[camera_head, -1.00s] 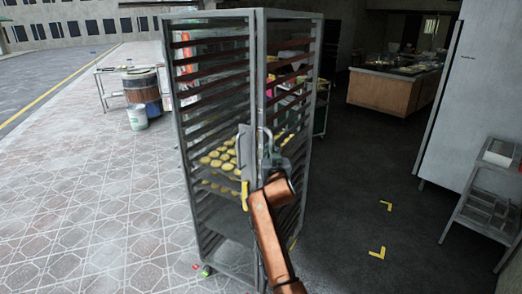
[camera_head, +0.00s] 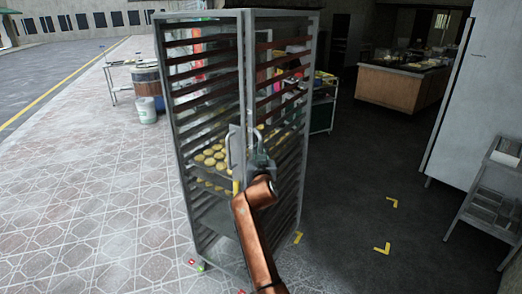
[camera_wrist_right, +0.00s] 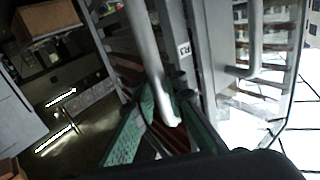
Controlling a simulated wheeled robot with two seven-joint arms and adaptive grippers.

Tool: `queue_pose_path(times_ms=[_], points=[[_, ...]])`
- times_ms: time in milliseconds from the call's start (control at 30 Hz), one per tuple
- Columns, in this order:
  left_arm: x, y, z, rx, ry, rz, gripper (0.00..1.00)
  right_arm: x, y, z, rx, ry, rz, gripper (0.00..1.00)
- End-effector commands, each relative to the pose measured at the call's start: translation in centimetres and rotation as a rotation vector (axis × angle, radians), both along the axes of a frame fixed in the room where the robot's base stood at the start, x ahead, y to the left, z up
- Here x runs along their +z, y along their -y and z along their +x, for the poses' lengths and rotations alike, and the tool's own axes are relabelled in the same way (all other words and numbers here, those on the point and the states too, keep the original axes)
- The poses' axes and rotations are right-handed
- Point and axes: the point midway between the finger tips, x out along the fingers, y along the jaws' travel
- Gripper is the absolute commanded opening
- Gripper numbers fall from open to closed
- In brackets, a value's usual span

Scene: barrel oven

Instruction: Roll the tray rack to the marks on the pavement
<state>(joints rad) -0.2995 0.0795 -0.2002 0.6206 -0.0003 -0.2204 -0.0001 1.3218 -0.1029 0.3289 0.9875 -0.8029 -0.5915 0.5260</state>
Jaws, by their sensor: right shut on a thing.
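The tall grey metal tray rack (camera_head: 245,100) stands upright in the middle of the head view, with many slots and some trays of round yellow pastries (camera_head: 210,155). Its foot is on the pale tiled pavement, near the dark floor. My right gripper (camera_head: 252,160) is shut on the rack's upright handle. In the right wrist view the green fingers (camera_wrist_right: 165,115) close around the pale handle bar (camera_wrist_right: 145,45). Yellow corner marks (camera_head: 382,249) lie on the dark floor right of the rack, another (camera_head: 392,201) behind, and one (camera_head: 298,238) beside the rack's foot. My left gripper is out of view.
A grey cabinet (camera_head: 480,90) and a small metal shelf cart (camera_head: 490,195) stand at the right. A wooden counter (camera_head: 400,88) is at the back. A barrel (camera_head: 146,80) and white bucket (camera_head: 147,110) stand back left. Dark floor between rack and cabinet is clear.

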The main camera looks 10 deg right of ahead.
Motion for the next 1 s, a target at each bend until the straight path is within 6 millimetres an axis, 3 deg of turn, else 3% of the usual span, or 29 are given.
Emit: queue_pose_path(times_ms=[33, 100, 300, 667, 1000], points=[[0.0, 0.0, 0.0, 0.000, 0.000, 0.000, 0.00, -0.5, -1.1, 0.0, 0.013, -0.008, 0.001, 0.12], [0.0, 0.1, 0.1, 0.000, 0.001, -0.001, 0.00, -0.5, -1.3, 0.1, 0.016, -0.008, 0.002, 0.17], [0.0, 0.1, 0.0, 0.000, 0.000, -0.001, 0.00, -0.4, -0.8, 0.0, 0.011, -0.006, 0.002, 0.30], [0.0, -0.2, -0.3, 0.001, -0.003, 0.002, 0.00, -0.3, -0.5, -0.4, 0.007, -0.004, 0.002, 0.30], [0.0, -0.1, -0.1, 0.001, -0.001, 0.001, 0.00, -0.3, -1.2, -4.9, 0.008, -0.001, 0.004, 0.30]])
